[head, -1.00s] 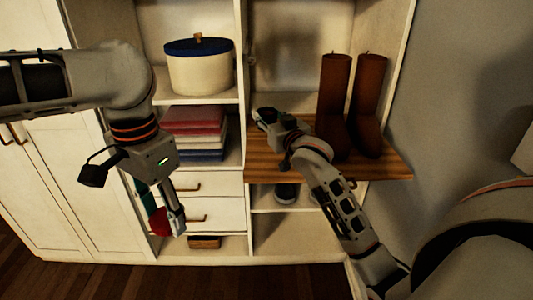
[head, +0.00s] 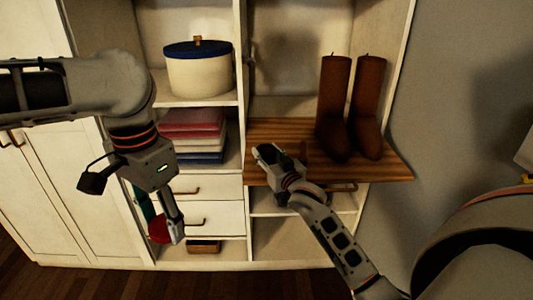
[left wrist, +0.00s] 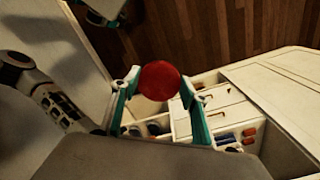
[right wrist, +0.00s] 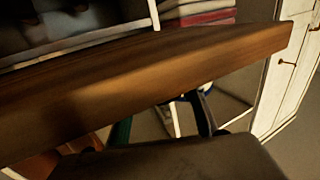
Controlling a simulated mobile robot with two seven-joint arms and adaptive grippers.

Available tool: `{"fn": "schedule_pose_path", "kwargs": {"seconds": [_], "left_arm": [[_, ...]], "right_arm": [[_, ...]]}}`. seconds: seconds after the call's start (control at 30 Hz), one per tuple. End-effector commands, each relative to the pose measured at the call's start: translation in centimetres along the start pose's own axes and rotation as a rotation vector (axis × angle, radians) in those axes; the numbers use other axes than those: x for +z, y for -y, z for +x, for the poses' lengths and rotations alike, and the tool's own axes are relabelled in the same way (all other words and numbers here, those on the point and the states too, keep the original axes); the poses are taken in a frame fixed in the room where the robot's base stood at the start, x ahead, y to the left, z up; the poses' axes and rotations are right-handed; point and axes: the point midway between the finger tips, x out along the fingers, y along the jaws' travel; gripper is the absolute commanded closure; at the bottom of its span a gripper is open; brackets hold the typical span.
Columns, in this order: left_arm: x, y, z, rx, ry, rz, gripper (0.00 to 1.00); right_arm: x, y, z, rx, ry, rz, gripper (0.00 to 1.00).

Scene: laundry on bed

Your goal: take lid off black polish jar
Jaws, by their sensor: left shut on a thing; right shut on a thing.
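My left gripper (head: 168,222) hangs in front of the drawers. It is shut on a round red thing (left wrist: 159,80), whose flat disc face shows between the fingertips in the left wrist view. The red thing also shows in the head view (head: 157,230). My right gripper (head: 268,153) is at the left front part of the wooden board (head: 270,133). In the right wrist view its fingers (right wrist: 162,112) are just below the board's front edge. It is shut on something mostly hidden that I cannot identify. I cannot make out a black polish jar or its lid.
Tall brown boots (head: 333,105) stand on the board at the right. A cream pot with a blue lid (head: 198,72) is on the upper left shelf, above folded cloths (head: 192,135). White drawers (head: 215,190) are below. Dark wooden floor lies in front.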

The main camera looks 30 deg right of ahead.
Motion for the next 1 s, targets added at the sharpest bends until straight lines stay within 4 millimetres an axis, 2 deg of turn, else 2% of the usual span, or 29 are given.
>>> {"fn": "schedule_pose_path", "kwargs": {"seconds": [0.27, 0.3, 0.33, 0.77, 0.87, 1.0], "left_arm": [[0.0, 0.0, 0.0, 0.0, 0.0, 0.0, 0.82], [0.0, 0.0, 0.0, 0.0, 0.0, 0.0, 0.82], [0.0, 0.0, 0.0, 0.0, 0.0, 0.0, 0.82], [0.0, 0.0, -0.1, 0.0, 0.0, 0.0, 0.82], [0.0, 0.0, -0.1, 0.0, 0.0, 0.0, 0.82], [0.0, 0.0, -0.1, 0.0, 0.0, 0.0, 0.82]], "right_arm": [[0.2, 0.0, 0.0, 0.0, -0.001, 0.001, 1.0], [0.2, 0.0, 0.0, 0.0, 0.0, 0.0, 0.51], [0.2, 0.0, 0.0, 0.0, 0.0, 0.0, 0.45], [-0.1, 0.0, -0.2, 0.0, 0.0, 0.0, 0.45], [0.1, 0.0, -1.4, 0.0, 0.002, 0.0, 0.45], [0.1, 0.0, -4.2, 0.0, 0.001, 0.002, 0.45]]}}
